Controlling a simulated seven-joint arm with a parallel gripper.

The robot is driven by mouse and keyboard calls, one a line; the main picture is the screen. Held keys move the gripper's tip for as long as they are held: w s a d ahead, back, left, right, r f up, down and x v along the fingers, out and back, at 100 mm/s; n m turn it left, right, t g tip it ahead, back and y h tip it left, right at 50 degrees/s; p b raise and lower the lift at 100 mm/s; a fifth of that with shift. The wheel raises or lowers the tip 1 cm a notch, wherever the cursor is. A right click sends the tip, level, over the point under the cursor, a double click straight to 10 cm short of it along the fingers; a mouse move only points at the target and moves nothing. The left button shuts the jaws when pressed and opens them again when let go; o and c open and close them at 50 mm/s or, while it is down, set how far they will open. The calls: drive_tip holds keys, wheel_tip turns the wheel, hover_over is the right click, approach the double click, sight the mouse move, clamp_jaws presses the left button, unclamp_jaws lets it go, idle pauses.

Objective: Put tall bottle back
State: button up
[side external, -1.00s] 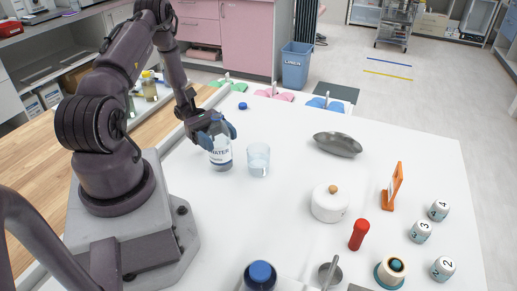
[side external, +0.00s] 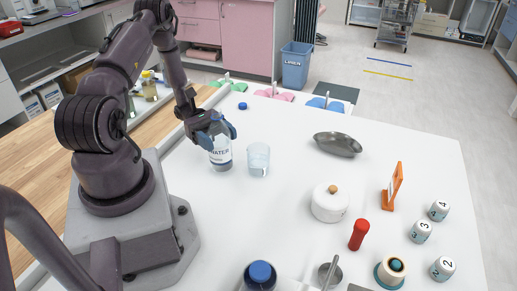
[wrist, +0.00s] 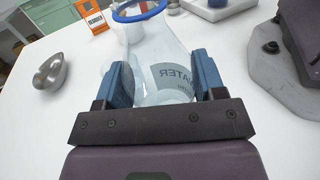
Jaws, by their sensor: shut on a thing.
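A tall clear bottle (side external: 220,158) labelled WATER stands upright on the white table, just beside my arm. My gripper (side external: 217,132) is shut on its upper part, from the back left in the side view. In the wrist view the bottle (wrist: 165,50) lies between the two blue fingers of my gripper (wrist: 165,82), with its blue-ringed open mouth pointing away. A clear glass (side external: 258,160) stands just right of the bottle in the side view, apart from it. A small blue cap (side external: 243,106) lies on the table behind them.
A blue-topped bottle (side external: 261,274) is at the front edge.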

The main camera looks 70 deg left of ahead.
drive_tip(key=shift+r, duration=0.1)
drive_tip(key=shift+n+t, duration=0.4)
drive_tip(key=shift+t, duration=0.2)
drive_tip(key=r, duration=0.5)
drive_tip(key=w+r, duration=0.1)
drive_tip(key=r, duration=1)
drive_tip(key=shift+w+r, duration=0.15)
drive_tip(key=shift+r, duration=0.2)
drive_tip(key=w+a+n+t+y, duration=0.7)
drive_tip(key=w+n+t+y, duration=0.3)
drive_tip(key=y, duration=0.2)
drive_tip(key=shift+w+a+f, duration=1.4)
drive_tip(key=shift+w+f, duration=0.55)
drive_tip(key=shift+f, duration=1.05)
drive_tip(key=shift+w+a+f, duration=1.4)
drive_tip(key=shift+w+f, duration=0.55)
drive_tip(key=shift+f, duration=1)
drive_tip(key=shift+w+a+f, duration=1.4)
drive_tip(key=shift+w+f, duration=0.55)
drive_tip(key=shift+f, duration=1.05)
